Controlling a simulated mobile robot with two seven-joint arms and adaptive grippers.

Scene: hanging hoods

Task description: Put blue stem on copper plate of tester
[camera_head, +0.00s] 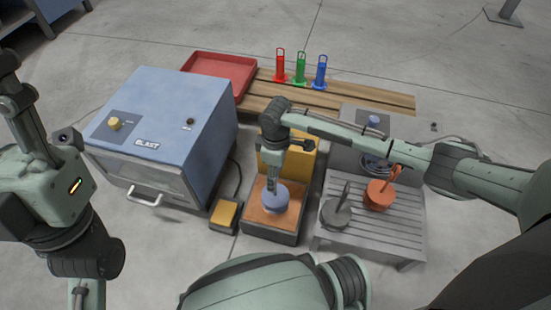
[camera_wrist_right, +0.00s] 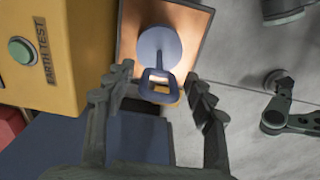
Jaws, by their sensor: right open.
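The blue stem (camera_head: 275,199), a round disc with a looped handle, is over the copper plate (camera_head: 255,195) of the yellow tester and appears to rest on it. In the right wrist view the blue stem (camera_wrist_right: 158,46) has its loop pointing toward my gripper, with the copper plate (camera_wrist_right: 128,40) behind it. My right gripper (camera_wrist_right: 158,76) is open, its fingers on either side of the loop and apart from it. In the head view my right gripper (camera_head: 272,180) is just above the stem. My left gripper (camera_head: 12,85) is at the far left edge, partly cut off; its fingers are unclear.
The tester's yellow box (camera_wrist_right: 40,50) has a green button. A blue blast cabinet (camera_head: 160,110) stands left, with a yellow pedal (camera_head: 225,214) between. Right is a slatted grey bench (camera_head: 385,238) with an orange stem (camera_head: 378,194) and a grey stem (camera_head: 336,214). Coloured holders stand behind.

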